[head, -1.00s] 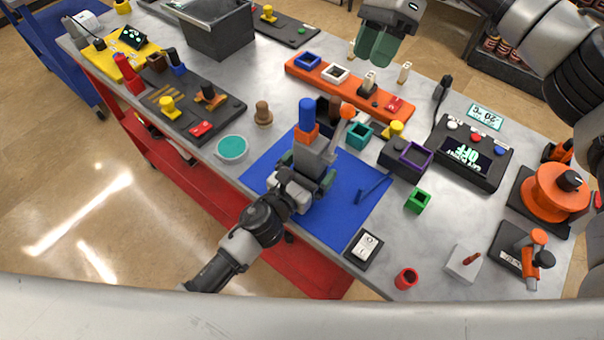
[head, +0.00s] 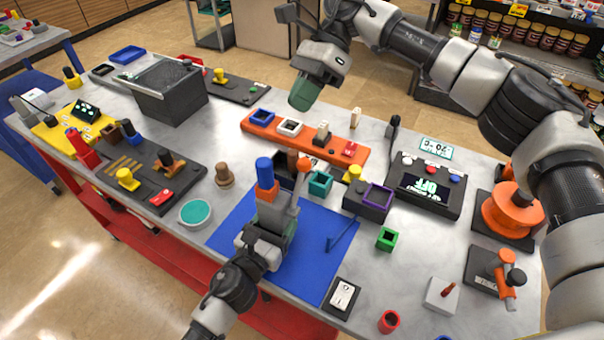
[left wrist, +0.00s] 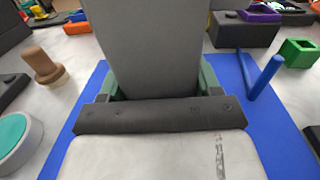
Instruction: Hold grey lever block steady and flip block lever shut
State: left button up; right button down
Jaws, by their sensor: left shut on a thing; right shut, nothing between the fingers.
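The grey lever block (head: 277,218) stands on the blue mat (head: 310,268). Its lever, with an orange ball knob (head: 304,164), stands up, leaning slightly right. My left gripper (head: 266,243) is shut on the block from the near side. In the left wrist view the block (left wrist: 155,45) fills the centre between green fingers; its lever is out of sight there. A blue cylinder on an orange piece (head: 265,172) shows beside the lever, partly hidden by the block. My right gripper (head: 305,92) is shut and empty, raised beyond the orange strip, away from the lever.
The orange strip (head: 285,136) with sockets lies behind the mat. A teal box (head: 320,184) and a dark block with a purple-rimmed square (head: 378,196) are close right of the lever. A brown peg (head: 224,176) stands left.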

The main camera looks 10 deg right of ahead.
jog(key=w+a+r+m+t+y, duration=0.2)
jog(key=w+r+m+t+y, duration=0.2)
jog(key=r+m+y, duration=0.25)
jog(key=w+a+r+m+t+y, duration=0.2)
jog(key=w+r+m+t+y, duration=0.2)
jog(key=r+m+t+y, duration=0.25)
jog(key=w+d+r+m+t+h, duration=0.1)
jog(key=w+d+m+t+h, duration=0.4)
jog(key=m, duration=0.6)
jog(key=w+d+r+m+t+h, duration=0.1)
jog(key=w+d+m+t+h, duration=0.3)
jog(key=m+t, duration=0.55)
jog(key=s+d+f+m+g+h, duration=0.1)
jog(key=d+f+m+g+h, duration=0.1)
jog(key=d+f+m+g, duration=0.3)
jog(key=d+f+m+g+h, duration=0.1)
jog(key=f+m+g+h, duration=0.15)
jog(key=f+m, duration=0.45)
jog(key=s+f+g+y, duration=0.1)
jog(key=s+f+g, duration=0.1)
jog(key=s+g, duration=0.4)
jog(key=s+f+g, duration=0.3)
jog(key=s+g, duration=0.4)
jog(key=s, duration=0.3)
jog(key=shift+d+f+m+y, duration=0.35)
jog(key=shift+d+m, duration=0.1)
